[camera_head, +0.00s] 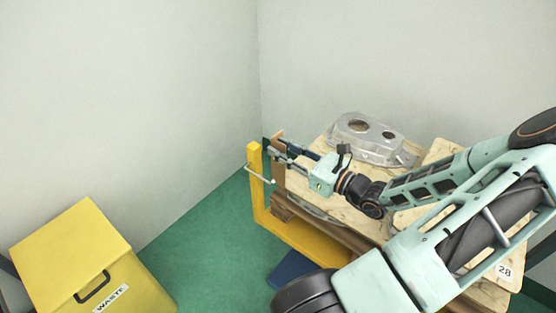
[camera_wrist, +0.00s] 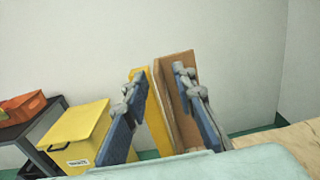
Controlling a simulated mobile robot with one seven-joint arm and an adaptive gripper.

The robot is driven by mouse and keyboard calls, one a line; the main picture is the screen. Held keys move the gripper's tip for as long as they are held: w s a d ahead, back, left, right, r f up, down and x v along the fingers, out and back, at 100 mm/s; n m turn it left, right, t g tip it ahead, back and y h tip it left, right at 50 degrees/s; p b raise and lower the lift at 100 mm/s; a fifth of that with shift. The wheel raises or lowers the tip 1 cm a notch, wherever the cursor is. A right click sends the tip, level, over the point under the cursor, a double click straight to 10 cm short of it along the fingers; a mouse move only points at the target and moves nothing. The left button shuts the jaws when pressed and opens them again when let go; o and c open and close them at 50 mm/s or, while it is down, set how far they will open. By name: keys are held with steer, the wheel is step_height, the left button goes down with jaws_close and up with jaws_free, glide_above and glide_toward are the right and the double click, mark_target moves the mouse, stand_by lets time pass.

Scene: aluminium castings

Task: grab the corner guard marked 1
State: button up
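A brown cardboard-like corner guard (camera_head: 278,172) stands upright at the near left corner of the wooden pallet, beside a yellow post. It also shows in the wrist view (camera_wrist: 170,105), partly hidden by the right finger. I can read no number on it. My gripper (camera_head: 271,148) is at the upper part of the guard, with its fingers pointing left. In the wrist view my gripper (camera_wrist: 159,76) has its two fingers well apart. The guard and yellow post show between and beyond them, and I see no clear contact.
A yellow post and frame (camera_head: 256,185) runs along the pallet's near side. A grey casting (camera_head: 372,140) lies on the wooden boards. A yellow waste bin (camera_head: 85,260) stands at the left. A dark shelf with an orange tray (camera_wrist: 24,107) is beyond it. Green floor between is clear.

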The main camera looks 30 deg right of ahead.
jaws_close()
stand_by(0.5)
